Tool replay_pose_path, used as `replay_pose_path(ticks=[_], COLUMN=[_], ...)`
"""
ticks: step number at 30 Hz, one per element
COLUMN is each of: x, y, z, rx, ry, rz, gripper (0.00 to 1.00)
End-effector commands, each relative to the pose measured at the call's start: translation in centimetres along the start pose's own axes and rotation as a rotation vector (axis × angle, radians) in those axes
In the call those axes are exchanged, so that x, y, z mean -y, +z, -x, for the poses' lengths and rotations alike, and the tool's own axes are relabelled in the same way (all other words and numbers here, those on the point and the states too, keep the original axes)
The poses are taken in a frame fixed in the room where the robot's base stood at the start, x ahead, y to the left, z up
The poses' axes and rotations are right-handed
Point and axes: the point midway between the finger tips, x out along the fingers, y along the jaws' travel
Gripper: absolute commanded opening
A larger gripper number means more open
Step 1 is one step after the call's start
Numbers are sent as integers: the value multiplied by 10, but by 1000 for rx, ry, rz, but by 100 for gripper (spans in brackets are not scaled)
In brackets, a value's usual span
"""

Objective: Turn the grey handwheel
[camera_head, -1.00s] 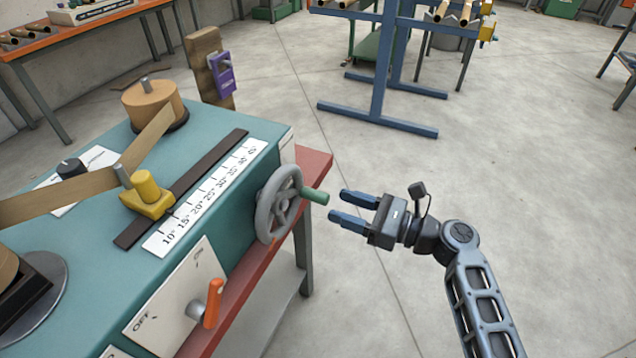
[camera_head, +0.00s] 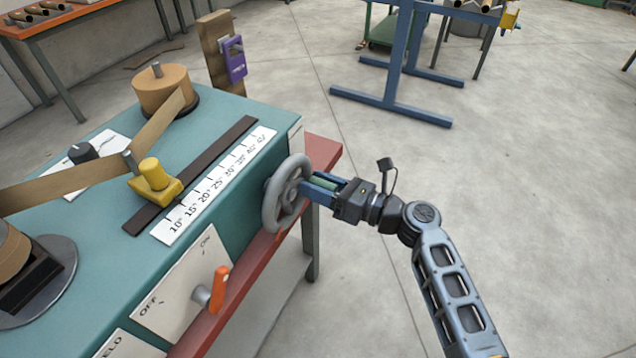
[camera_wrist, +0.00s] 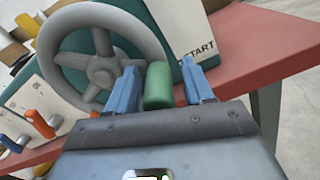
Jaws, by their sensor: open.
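The grey handwheel (camera_head: 284,196) is mounted on the right side of the teal machine. Its green handle (camera_head: 322,184) sticks out from the rim toward my gripper. My gripper (camera_head: 318,188) is at the handle with its blue fingers on either side of it. In the wrist view the green handle (camera_wrist: 158,86) stands between the two open fingers (camera_wrist: 163,88), with a gap visible beside it. The wheel's rim and spokes (camera_wrist: 101,62) show behind the left finger. The handle is partly hidden by the fingers in the head view.
The teal machine (camera_head: 225,205) carries a scale (camera_head: 215,188) and a yellow pointer block (camera_head: 155,180). A red ledge (camera_head: 322,152) runs under the wheel. The floor to the right is clear.

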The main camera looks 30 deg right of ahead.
Motion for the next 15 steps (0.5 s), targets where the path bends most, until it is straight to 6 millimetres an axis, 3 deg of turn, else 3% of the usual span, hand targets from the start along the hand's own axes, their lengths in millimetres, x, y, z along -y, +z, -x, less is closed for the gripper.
replay_pose_path(ticks=[8, 15], x=[0, 0], y=[-1, 0], z=[-2, -2], rx=[-1, -1], ry=[1, 0], rz=[0, 0], gripper=[52, 31])
